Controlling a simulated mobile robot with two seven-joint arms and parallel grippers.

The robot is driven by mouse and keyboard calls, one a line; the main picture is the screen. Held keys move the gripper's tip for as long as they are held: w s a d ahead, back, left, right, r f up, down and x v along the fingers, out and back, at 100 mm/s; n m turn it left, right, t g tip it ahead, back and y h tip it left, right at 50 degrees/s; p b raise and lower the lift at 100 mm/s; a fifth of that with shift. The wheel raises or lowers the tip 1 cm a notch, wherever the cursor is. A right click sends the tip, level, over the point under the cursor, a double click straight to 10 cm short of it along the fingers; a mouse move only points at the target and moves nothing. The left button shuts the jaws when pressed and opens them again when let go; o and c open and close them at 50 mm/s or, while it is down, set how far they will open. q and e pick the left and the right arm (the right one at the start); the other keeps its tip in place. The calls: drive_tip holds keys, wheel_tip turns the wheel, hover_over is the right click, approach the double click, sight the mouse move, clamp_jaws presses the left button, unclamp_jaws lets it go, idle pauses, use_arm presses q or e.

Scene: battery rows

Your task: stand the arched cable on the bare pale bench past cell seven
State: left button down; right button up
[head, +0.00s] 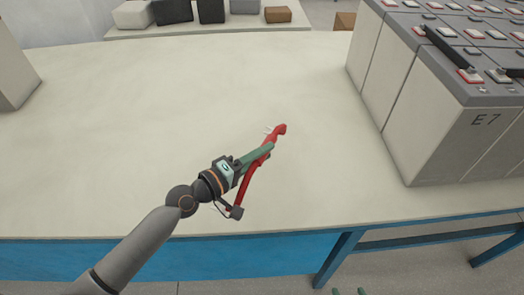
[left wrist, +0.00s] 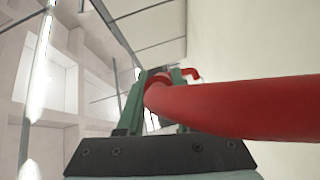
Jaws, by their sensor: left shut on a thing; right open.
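The red arched cable (head: 252,180) is over the bare pale bench (head: 130,130), left of the cell marked E7 (head: 470,140). My left gripper (head: 262,152) is shut on the cable. The cable's far end sticks out beyond the fingers and its other end reaches back toward the bench's front edge. In the left wrist view the cable (left wrist: 240,105) runs from between the green fingers to the right. I cannot tell whether its ends touch the bench.
A block of grey-topped cells (head: 400,75) with red and dark terminals fills the bench's right side. A pale box (head: 12,75) stands at the left edge. Several small boxes (head: 210,10) sit on a shelf behind. The bench has a blue front (head: 180,262); its middle is clear.

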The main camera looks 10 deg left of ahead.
use_arm(q)
drive_tip(key=shift+r, duration=0.1)
idle(0.3)
wheel_tip(320, 180, down, 9)
drive_tip(key=b, duration=0.8)
drive_tip(key=shift+f+b, duration=0.5)
drive_tip(key=shift+b, duration=0.2)
idle(0.9)
drive_tip(key=c, duration=0.6)
unclamp_jaws()
drive_tip(key=shift+o, duration=0.8)
drive_tip(key=shift+f, duration=0.2)
drive_tip(key=o, duration=0.4)
drive_tip(key=shift+r, duration=0.1)
drive_tip(key=shift+o, duration=0.2)
